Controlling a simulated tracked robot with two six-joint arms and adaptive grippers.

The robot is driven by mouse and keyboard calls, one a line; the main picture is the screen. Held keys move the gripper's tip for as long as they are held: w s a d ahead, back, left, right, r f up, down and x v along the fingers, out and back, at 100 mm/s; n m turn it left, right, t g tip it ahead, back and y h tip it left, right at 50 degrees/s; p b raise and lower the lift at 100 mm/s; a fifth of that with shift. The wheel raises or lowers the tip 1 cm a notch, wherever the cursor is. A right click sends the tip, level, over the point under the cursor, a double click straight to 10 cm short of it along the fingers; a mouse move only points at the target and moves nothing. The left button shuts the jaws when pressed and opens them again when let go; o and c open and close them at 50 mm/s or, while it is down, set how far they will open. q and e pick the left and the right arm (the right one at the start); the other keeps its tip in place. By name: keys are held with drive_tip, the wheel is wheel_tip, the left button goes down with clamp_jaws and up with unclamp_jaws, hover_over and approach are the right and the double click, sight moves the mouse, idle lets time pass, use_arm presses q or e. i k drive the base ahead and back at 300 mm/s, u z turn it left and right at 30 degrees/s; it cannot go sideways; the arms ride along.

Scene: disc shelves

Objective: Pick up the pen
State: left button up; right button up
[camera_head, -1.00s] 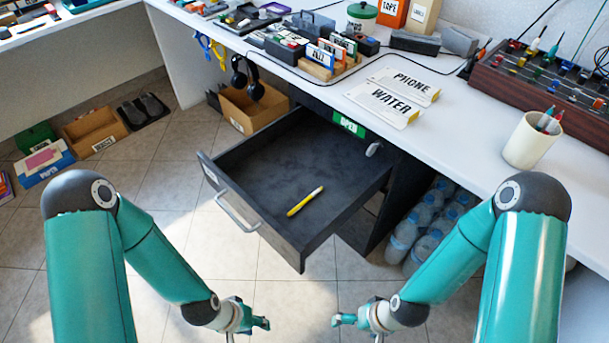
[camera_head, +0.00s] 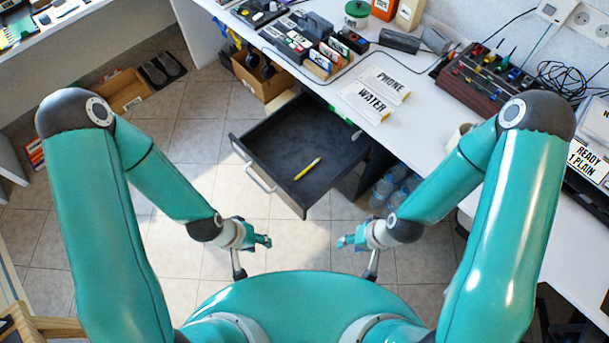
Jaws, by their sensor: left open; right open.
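My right gripper (camera_head: 341,242) is open and empty, to the right of the left one. Both are apart from the pen and the drawer.
The white desk (camera_head: 402,125) carries PHONE and WATER signs (camera_head: 375,95) and a dark red rack (camera_head: 483,80). Water bottles (camera_head: 391,188) stand under it, right of the drawer. A cardboard box (camera_head: 262,77) stands behind the drawer. The tiled floor before the drawer is clear.

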sight(298, 177)
drive_tip(key=u, duration=0.1)
drive_tip(key=k, duration=0.3)
drive_tip(key=u, duration=0.5)
drive_tip(key=i, duration=1.25)
drive_tip(key=z, duration=2.15)
drive_tip(key=k, duration=0.5)
drive_tip(key=z, duration=0.3)
drive_tip(key=i, duration=0.5)
drive_tip(key=u, duration=0.05)
